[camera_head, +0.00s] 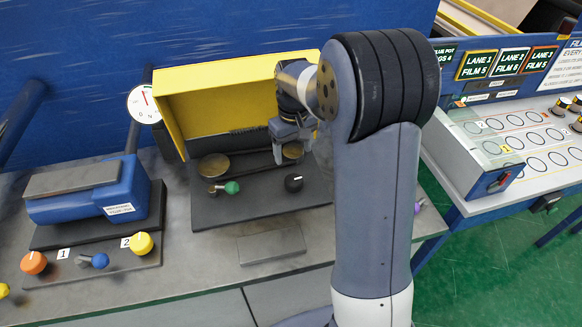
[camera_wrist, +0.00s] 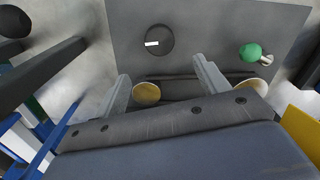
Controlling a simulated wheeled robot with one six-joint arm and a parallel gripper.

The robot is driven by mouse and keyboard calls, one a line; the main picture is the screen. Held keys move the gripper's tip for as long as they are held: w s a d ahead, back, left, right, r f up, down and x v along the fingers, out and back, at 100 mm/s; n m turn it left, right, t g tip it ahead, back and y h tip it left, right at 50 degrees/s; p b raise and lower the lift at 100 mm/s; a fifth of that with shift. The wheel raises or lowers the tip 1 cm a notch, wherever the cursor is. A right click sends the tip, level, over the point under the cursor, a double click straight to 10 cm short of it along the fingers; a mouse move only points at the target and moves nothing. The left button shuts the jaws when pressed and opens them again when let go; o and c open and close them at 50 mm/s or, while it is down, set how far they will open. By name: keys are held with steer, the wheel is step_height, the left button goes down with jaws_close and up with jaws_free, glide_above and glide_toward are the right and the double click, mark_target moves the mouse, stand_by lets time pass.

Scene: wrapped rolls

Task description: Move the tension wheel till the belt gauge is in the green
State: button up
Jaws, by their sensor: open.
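A black round knob with a white mark (camera_head: 293,183) sits on the right of a dark plate; I take it as the tension wheel, though no label confirms this. It also shows in the wrist view (camera_wrist: 158,42), ahead of the fingertips. My gripper (camera_head: 291,152) is open and empty near the right brass disc, behind the knob; in the wrist view its two fingers (camera_wrist: 163,78) stand apart, touching nothing I can see. A white dial with a red needle (camera_head: 143,103) stands at the left of the yellow cover; its green zone cannot be made out.
Two brass discs (camera_head: 213,166) with a dark strip between them lie under the raised yellow cover (camera_head: 235,95). A green-knobbed lever (camera_head: 232,187) is left of the black knob. A blue machine (camera_head: 90,190) and orange knob (camera_head: 34,263) stand left. The bench front is mostly clear.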

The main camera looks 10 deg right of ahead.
mark_target(293, 179)
step_height(293, 179, down, 11)
steer(key=shift+r+p, duration=0.15)
steer(key=shift+p, duration=0.65)
steer(key=c, duration=1)
